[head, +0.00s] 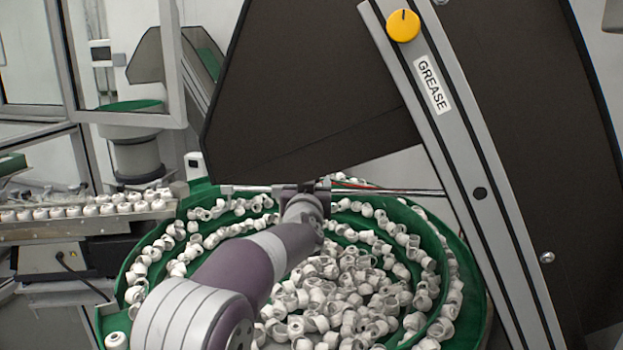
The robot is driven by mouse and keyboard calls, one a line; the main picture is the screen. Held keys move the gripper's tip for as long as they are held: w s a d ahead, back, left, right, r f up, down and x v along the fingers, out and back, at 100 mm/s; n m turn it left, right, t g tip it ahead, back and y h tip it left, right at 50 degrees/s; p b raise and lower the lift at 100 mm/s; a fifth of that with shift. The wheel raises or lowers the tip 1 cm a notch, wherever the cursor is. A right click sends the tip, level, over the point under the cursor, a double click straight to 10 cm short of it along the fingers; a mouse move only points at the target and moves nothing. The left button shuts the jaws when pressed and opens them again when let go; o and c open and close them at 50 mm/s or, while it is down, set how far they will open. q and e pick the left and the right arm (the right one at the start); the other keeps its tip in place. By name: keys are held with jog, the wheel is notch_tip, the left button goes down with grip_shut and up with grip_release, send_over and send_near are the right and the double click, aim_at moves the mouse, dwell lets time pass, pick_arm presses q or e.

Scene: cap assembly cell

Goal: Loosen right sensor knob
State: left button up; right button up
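An arm of mine comes in from the lower left and reaches over the green feeder bowl; I take it as my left arm. Its wrist end, with my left gripper (304,207), is at a dark clamp (285,188) on a thin horizontal metal rod (245,189). The fingers cannot be made out, so I cannot tell whether they are open or touch anything. No sensor knob can be clearly picked out around the clamp; the wrist covers part of that spot. My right gripper is not in view.
The green bowl (473,290) holds many white caps. A large dark hopper (310,90) hangs above. A slanted metal beam (480,190) with a yellow knob (403,25) and a GREASE label stands at the right. A rail (85,229) with caps is at the left.

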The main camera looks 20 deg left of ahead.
pick_arm(q)
jog(key=w, duration=0.3)
jog(key=shift+w+a+r+p, duration=0.1)
jog(key=shift+w+a+p, duration=0.1)
jog(key=shift+a+p, duration=0.15)
jog(key=shift+w, duration=0.1)
jog(key=shift+d, duration=0.1)
